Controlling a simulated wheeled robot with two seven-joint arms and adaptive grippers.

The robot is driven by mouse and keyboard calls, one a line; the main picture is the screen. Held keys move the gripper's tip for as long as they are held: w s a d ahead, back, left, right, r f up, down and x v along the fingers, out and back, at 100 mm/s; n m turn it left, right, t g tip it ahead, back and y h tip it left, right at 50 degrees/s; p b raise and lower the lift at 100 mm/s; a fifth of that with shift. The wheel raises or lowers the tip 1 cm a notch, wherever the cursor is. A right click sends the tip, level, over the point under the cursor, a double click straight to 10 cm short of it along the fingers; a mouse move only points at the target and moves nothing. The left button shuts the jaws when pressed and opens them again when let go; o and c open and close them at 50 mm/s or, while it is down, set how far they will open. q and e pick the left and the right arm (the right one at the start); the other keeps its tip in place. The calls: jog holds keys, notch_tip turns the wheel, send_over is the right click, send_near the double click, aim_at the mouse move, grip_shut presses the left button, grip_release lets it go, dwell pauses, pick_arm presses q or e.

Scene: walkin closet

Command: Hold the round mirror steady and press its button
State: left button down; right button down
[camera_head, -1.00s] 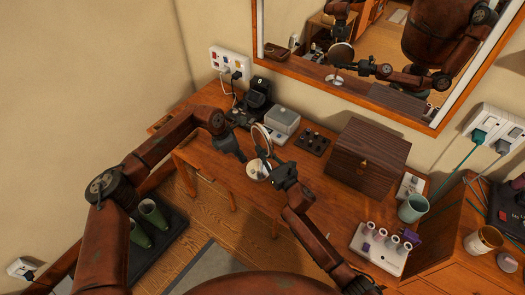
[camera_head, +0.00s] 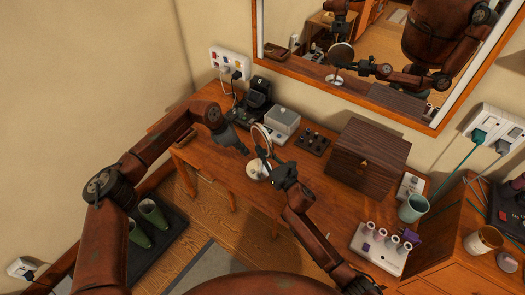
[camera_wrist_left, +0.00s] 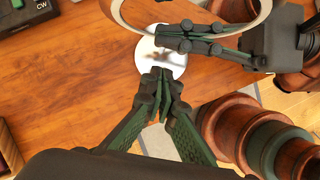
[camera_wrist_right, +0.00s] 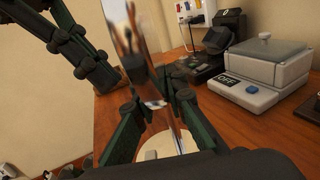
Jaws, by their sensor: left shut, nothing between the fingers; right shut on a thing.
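The round mirror (camera_head: 261,139) stands upright on a pale round base (camera_head: 258,171) on the wooden dressing table. My right gripper (camera_head: 264,154) is shut on the mirror's lower part; in the right wrist view the mirror (camera_wrist_right: 146,70) rises edge-on between the fingers. My left gripper (camera_head: 245,152) is shut and empty, left of the mirror. In the left wrist view its fingertips (camera_wrist_left: 160,76) overlap the near edge of the base (camera_wrist_left: 157,50); I cannot tell whether they touch it.
Behind the mirror stand a grey lidded box (camera_head: 284,121) and a black device (camera_head: 258,92). A dark tray (camera_head: 313,141) and a wooden chest (camera_head: 368,157) are to the right. A white holder (camera_head: 378,248) with several tubes sits front right. A large wall mirror (camera_head: 375,55) hangs behind.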

pick_arm(q)
jog(key=w+d+r+n+t+h, duration=0.1)
jog(key=w+r+n+t+h, duration=0.2)
jog(key=r, duration=1)
jog(key=w+d+r+n+t+h, duration=0.2)
jog(key=w+r+t+h, duration=0.15)
jog(key=r, duration=0.85)
jog(key=w+d+r+n+t+h, duration=0.15)
jog(key=r+h, duration=0.35)
jog(key=r, duration=0.8)
jog(key=n+g+y, duration=0.2)
jog(key=n+y, duration=1)
jog(key=n, duration=1.7)
send_over(253, 175)
notch_tip(253, 175, down, 40)
jog(key=shift+m+h, duration=0.25)
jog(key=shift+f, duration=4.3)
